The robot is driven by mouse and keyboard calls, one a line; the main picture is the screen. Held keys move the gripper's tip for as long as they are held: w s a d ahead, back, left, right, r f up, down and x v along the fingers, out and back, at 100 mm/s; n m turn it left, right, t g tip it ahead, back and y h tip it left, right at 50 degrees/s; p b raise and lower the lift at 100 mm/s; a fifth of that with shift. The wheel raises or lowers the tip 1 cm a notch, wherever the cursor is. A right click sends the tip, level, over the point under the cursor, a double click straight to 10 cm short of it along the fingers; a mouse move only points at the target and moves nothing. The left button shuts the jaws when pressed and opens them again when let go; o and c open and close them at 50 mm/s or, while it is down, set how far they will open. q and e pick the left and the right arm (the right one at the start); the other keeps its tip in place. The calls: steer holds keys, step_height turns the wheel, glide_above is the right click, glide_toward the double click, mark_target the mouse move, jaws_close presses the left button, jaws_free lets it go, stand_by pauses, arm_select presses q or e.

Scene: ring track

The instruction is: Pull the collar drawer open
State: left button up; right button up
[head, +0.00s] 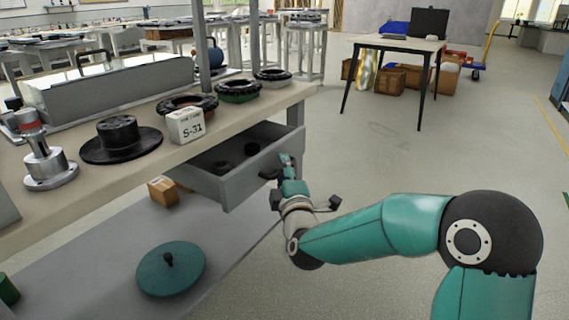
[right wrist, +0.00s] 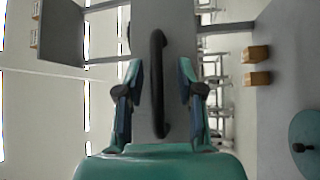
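The grey collar drawer (head: 238,182) stands pulled out from under the bench top, with two small dark round pieces (head: 237,157) inside. Its black bar handle (right wrist: 158,85) runs upright in the right wrist view, on the grey drawer front (right wrist: 178,30). My right gripper (head: 279,168) is at the drawer front in the head view. In the right wrist view its two fingers (right wrist: 160,78) are open, one on each side of the handle, with a gap on both sides. My left gripper is not in view.
The bench top (head: 75,200) carries a white S-31 block (head: 186,126), dark rings, a black hub (head: 119,137) and a metal post. A green disc (head: 171,270) and a small box (head: 163,191) lie on the lower shelf.

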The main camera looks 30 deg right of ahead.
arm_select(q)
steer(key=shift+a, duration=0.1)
arm_select(e)
steer(key=shift+w+d, duration=0.1)
steer(key=shift+d, duration=0.1)
steer(key=shift+d, duration=0.1)
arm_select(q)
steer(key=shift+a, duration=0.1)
arm_select(e)
jaws_close()
